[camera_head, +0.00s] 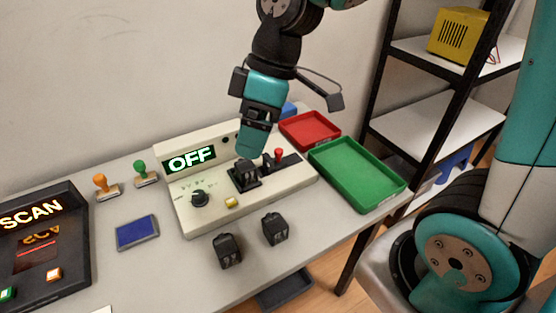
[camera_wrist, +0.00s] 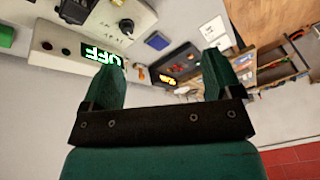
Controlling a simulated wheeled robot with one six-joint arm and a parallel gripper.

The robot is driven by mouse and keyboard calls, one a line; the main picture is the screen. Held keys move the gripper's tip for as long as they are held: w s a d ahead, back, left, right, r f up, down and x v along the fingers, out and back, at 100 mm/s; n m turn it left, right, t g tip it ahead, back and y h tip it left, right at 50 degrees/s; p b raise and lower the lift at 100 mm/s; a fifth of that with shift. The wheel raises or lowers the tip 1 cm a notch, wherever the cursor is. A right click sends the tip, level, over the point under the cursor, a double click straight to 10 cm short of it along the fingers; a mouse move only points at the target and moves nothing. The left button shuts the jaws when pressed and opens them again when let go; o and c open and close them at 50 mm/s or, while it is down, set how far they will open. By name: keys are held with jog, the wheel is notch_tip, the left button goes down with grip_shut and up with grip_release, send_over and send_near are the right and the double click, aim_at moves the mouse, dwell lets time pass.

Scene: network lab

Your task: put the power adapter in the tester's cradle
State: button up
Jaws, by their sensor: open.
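The tester (camera_head: 185,208) is a pale sloped console whose lit display (camera_head: 189,160) reads OFF. Its black cradle (camera_head: 244,184) is on the top panel, and a dark block that looks like a power adapter (camera_head: 243,171) stands in it. How deeply it is seated is unclear. Two more black adapters (camera_head: 228,251) (camera_head: 275,229) stand on the table in front of the tester. My gripper (camera_head: 252,150) is open and empty, above and behind the cradle. In the wrist view its fingers (camera_wrist: 165,80) are apart with nothing between them; the cradle area (camera_wrist: 75,10) is at the top edge.
The panel has a black knob (camera_head: 199,198), a yellow button (camera_head: 232,202) and a red-tipped lever (camera_head: 278,154). An empty green tray (camera_head: 358,172) and red tray (camera_head: 309,130) lie to the right. A blue pad (camera_head: 137,232), two stamps and a SCAN unit (camera_head: 45,245) are left.

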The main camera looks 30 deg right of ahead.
jog(key=s+a+r+m, duration=0.1)
jog(key=s+m, duration=0.4)
jog(key=s, duration=0.6)
jog(key=shift+s+a+r, duration=0.3)
jog(key=shift+s+r, duration=0.05)
jog(key=shift+r, duration=0.15)
